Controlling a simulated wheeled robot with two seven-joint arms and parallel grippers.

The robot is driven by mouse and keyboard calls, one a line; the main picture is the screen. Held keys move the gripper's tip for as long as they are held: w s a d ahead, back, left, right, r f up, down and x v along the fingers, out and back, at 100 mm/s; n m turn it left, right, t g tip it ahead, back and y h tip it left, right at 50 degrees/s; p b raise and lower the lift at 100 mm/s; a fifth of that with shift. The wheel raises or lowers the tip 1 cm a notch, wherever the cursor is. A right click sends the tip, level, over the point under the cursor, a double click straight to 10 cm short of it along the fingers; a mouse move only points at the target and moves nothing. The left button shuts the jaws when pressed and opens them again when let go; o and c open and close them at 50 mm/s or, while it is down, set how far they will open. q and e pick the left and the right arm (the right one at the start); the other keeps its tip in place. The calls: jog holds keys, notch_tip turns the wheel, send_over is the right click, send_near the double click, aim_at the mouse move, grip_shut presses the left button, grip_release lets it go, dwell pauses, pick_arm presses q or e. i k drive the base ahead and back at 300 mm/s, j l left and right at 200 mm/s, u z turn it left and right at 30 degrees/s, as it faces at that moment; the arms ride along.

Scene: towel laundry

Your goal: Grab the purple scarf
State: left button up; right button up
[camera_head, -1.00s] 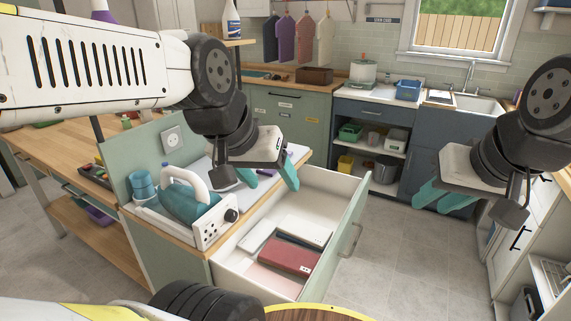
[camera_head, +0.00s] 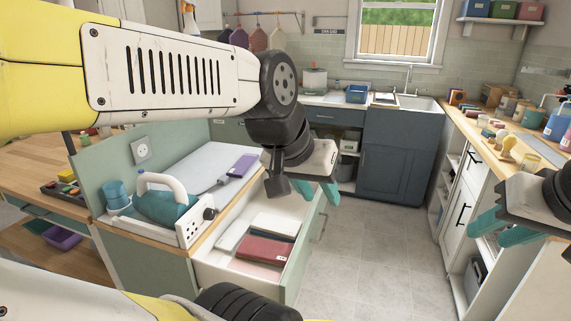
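A small flat purple piece (camera_head: 242,165), perhaps the folded scarf, lies on the right part of the white ironing surface (camera_head: 200,158), beside a grey piece. I cannot tell for sure that it is cloth. My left gripper (camera_head: 318,194) has its teal fingers apart and empty, pointing down over the right side of the open drawer (camera_head: 291,272), to the right of the purple piece. My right gripper (camera_head: 485,222) is at the right edge, its teal fingers apart and empty, in front of the right-hand cabinets.
A teal iron (camera_head: 165,207) stands at the left on the green cabinet. The drawer holds a folded red item (camera_head: 264,249) and pale ones. Garments (camera_head: 258,40) hang at the back. A wooden counter (camera_head: 515,135) with jars runs along the right. Grey floor (camera_head: 385,235) is free in the middle.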

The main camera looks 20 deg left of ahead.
aim_at(245, 162)
jog(key=i+l+z, duration=0.1)
jog(key=i+l, duration=0.15)
jog(key=l, duration=0.2)
jog(key=i+l+z, duration=0.1)
jog(key=i+l, duration=0.2)
jog(key=i+l+u, duration=0.15)
jog(key=i+u, duration=0.15)
jog(key=i+l+u, duration=0.3)
jog(key=i+u, duration=0.2)
jog(key=u, duration=0.3)
jog(key=i+u, duration=0.2)
jog(key=u, duration=0.3)
jog(key=i+l+u, duration=0.2)
jog(key=u, duration=0.3)
jog(key=i+l+u, duration=0.15)
jog(key=u, duration=0.35)
jog(key=i+l+u, duration=0.15)
jog(key=u, duration=0.25)
jog(key=i+l+u, duration=0.1)
jog(key=l+u, duration=0.15)
jog(key=u, duration=0.2)
jog(key=i+l+u, duration=0.1)
jog(key=l+u, duration=0.15)
jog(key=u, duration=0.15)
